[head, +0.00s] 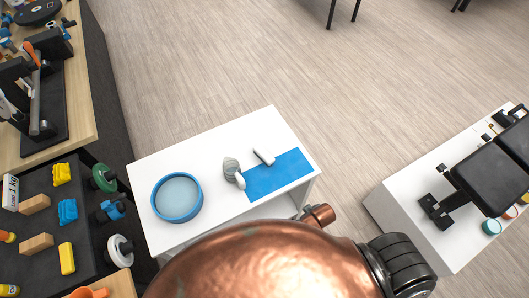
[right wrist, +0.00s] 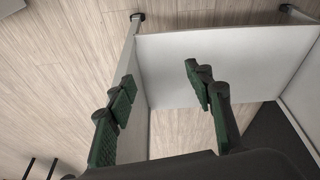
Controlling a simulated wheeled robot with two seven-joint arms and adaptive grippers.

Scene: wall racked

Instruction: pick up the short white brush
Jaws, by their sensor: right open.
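A short white piece with a dark lower edge, which looks like the short white brush (head: 264,156), lies at the top edge of the blue mat (head: 277,178) on the white table (head: 214,142) in the head view. To its left stands a grey, rounded object (head: 231,166) with a white part at its lower right. My right gripper (right wrist: 162,90) shows in the right wrist view, with its two green-padded fingers wide apart and nothing between them. A white panel is behind the fingers. The brush is not visible in that view. My left gripper is in neither view.
A blue round basin (head: 177,197) stands on the table's left side. At left is a dark surface (head: 40,200) with several coloured blocks. At right, a white cabinet (head: 399,220) carries black padded equipment (head: 497,166). Open wood floor (head: 200,60) lies beyond the table.

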